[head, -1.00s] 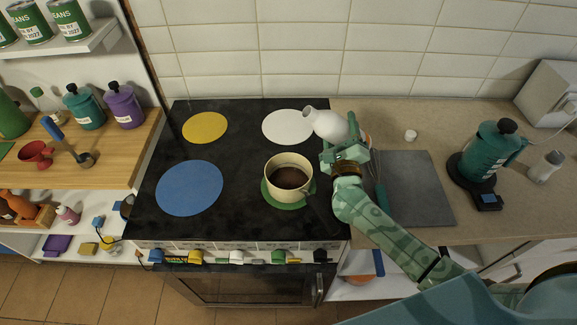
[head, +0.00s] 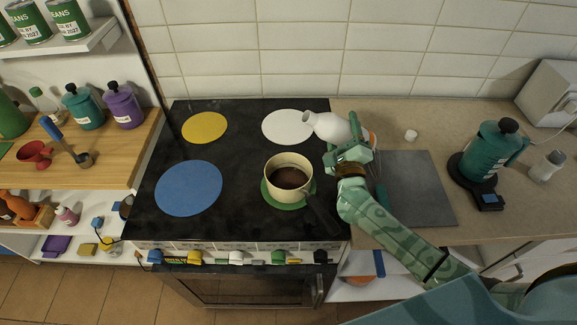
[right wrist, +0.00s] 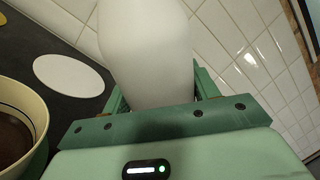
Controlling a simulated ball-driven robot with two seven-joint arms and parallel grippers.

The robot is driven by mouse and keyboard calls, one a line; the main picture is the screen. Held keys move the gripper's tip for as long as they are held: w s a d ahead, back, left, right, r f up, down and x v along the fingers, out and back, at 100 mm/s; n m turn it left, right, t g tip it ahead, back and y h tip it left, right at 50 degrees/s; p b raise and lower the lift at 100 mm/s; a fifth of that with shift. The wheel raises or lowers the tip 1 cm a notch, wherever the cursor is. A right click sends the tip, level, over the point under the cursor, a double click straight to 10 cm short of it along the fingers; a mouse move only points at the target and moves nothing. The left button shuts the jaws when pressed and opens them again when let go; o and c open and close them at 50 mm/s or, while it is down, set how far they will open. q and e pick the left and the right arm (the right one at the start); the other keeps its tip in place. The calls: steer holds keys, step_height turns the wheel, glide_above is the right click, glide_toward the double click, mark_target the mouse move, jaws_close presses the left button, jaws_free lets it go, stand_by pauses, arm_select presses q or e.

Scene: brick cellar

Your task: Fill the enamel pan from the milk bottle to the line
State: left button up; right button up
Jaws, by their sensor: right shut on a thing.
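The cream enamel pan (head: 287,163) stands on the green round spot of the dark stove top, its dark handle pointing to the lower right. My right gripper (head: 349,146) is shut on the white milk bottle (head: 330,126), to the upper right of the pan. The bottle is tilted, its mouth pointing left and slightly up, and no stream shows. In the right wrist view the bottle (right wrist: 148,50) sits between the fingers, and the pan's rim (right wrist: 30,115) shows at left. My left gripper is not in view.
The stove top has yellow, white (head: 288,127) and blue (head: 189,188) spots, all bare. A tiled wall stands behind.

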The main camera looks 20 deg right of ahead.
mark_target(340, 138)
steer(key=shift+d+f+n+y+b, duration=0.35)
steer(key=shift+d+n+y+b, duration=0.05)
steer(key=shift+n, duration=0.7)
steer(key=shift+a+f+n+t+y+b, duration=0.15)
steer(key=shift+f+n+t+y+b, duration=0.35)
steer(key=shift+f+n+b, duration=1.2)
stand_by(0.7)
steer(key=shift+a+r+n+y+p, duration=0.15)
steer(key=shift+r+n+p, duration=0.1)
steer(key=shift+r+p, duration=0.35)
steer(key=shift+a+r+n+y+p, duration=0.15)
steer(key=shift+r+n+p, duration=0.2)
steer(key=shift+p, duration=0.35)
stand_by(0.4)
steer(key=shift+f+n+b, duration=0.3)
steer(key=shift+f+b, duration=0.05)
steer(key=shift+f, duration=0.1)
stand_by(1.2)
